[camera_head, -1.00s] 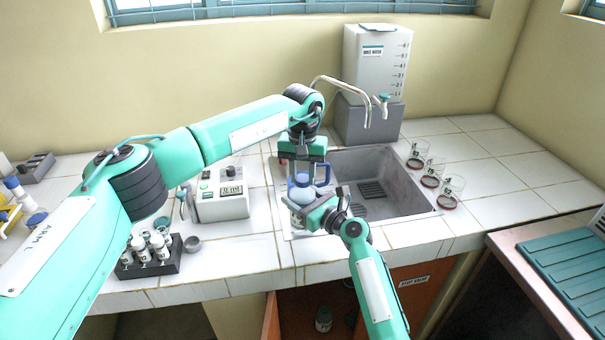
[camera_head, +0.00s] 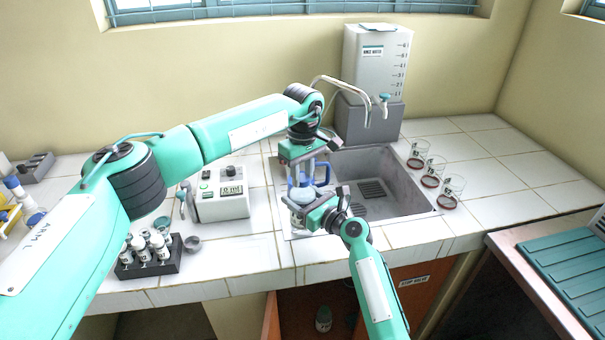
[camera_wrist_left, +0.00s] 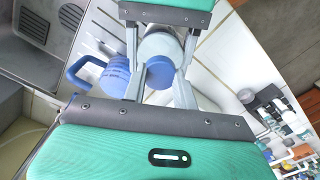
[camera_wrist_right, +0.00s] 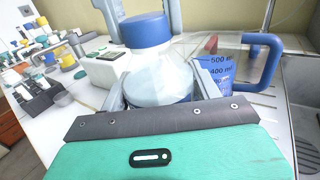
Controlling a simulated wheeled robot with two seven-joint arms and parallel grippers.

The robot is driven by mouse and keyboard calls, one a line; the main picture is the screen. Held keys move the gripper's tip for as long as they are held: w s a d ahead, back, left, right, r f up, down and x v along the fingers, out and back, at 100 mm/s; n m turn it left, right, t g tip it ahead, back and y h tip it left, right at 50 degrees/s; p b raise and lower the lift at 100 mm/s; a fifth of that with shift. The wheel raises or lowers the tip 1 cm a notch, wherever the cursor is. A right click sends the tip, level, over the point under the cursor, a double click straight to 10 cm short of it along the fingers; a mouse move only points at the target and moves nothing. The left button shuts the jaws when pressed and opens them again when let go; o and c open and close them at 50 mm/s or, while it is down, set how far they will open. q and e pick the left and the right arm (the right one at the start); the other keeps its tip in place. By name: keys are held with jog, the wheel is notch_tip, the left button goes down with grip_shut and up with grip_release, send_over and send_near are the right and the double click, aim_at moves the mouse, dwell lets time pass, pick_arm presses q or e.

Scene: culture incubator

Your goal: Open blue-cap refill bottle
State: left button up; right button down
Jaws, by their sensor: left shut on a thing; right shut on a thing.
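The blue-cap refill bottle (camera_wrist_right: 158,82) stands upright in the right wrist view, with a pale body and a blue cap (camera_wrist_right: 146,30). My right gripper (camera_head: 306,206) is shut around its body. My left gripper (camera_head: 301,178) comes down from above, with its two fingers on either side of the cap. In the left wrist view the blue cap (camera_wrist_left: 158,73) shows between those fingers. Whether the cap has turned on the neck cannot be told. In the head view my grippers hide most of the bottle.
A measuring jug with a blue handle (camera_wrist_right: 265,62) stands close beside the bottle. The sink (camera_head: 385,180) lies to the right. A small device with a display (camera_head: 220,195) and a vial rack (camera_head: 150,262) stand to the left. Several glass beakers (camera_head: 432,172) stand right of the sink.

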pick_arm(q)
jog(key=n, duration=0.7)
jog(key=shift+n, duration=0.4)
jog(key=n, duration=1.8)
jog(key=shift+n, duration=0.3)
jog(key=n, duration=0.4)
jog(key=shift+r+n, duration=0.1)
jog(key=shift+n, duration=0.2)
jog(key=n, duration=0.4)
jog(key=shift+n, duration=0.3)
jog(key=n, duration=0.4)
jog(key=shift+n, duration=0.3)
jog(key=n, duration=0.3)
jog(key=shift+n, duration=0.4)
